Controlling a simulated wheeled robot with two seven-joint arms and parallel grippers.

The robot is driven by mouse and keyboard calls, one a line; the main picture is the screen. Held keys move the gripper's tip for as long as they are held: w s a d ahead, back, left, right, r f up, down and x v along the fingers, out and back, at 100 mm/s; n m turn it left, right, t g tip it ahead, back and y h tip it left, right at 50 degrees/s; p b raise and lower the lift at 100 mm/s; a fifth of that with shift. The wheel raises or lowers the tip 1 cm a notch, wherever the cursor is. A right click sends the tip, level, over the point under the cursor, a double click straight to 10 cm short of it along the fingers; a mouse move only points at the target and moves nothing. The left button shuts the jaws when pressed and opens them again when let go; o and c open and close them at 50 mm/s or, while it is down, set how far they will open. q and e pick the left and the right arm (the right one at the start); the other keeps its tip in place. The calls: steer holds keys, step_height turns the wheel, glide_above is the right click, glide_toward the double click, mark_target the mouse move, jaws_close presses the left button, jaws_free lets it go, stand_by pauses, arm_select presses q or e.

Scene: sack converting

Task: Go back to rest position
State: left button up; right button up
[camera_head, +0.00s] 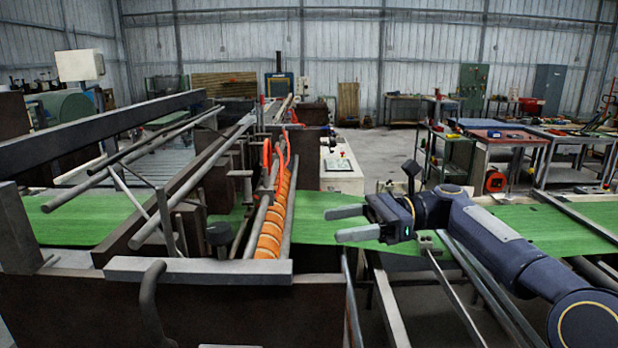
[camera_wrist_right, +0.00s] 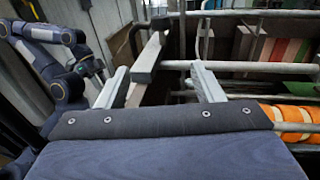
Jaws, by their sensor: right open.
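My right gripper (camera_head: 334,224) reaches in from the right in the head view, its two pale fingers parted and pointing left. It is open and empty, above the green sheet material (camera_head: 317,203) just right of the orange roller (camera_head: 272,228). In the right wrist view, the two fingers of this gripper (camera_wrist_right: 159,70) are spread with nothing held between them; grey bars of the machine lie beyond. Dark blue links of an arm of mine show at the left of that view. My left gripper is not visible in the head view.
A machine frame with metal bars (camera_head: 198,270) fills the left and front. Metal rails run under my right arm. A green trolley (camera_head: 447,153) and a workbench (camera_head: 500,142) stand at the back right. Open floor (camera_head: 380,155) lies behind the sheet.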

steer(key=s+d+f+n+t+h, duration=0.2)
steer(key=s+d+f+n+h, duration=0.15)
steer(key=s, duration=0.35)
steer(key=s+d+f+n+t+h, duration=0.2)
steer(key=s+f+n+t+h, duration=0.1)
steer(key=s+f, duration=0.3)
steer(key=s+d+f+n+t+h, duration=0.2)
steer(key=s+d+f+n+h, duration=0.15)
steer(key=s, duration=0.45)
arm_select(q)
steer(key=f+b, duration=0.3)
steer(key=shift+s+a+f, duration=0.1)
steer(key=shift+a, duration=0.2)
arm_select(e)
steer(key=s+d+f+n+t+h, duration=0.2)
steer(key=s+d+f+n+h, duration=0.1)
steer(key=s+f, duration=0.6)
step_height(320, 180, down, 4)
steer(key=shift+s+d+f+n, duration=0.1)
steer(key=shift+s+d+n, duration=0.05)
steer(key=shift+d+n, duration=0.55)
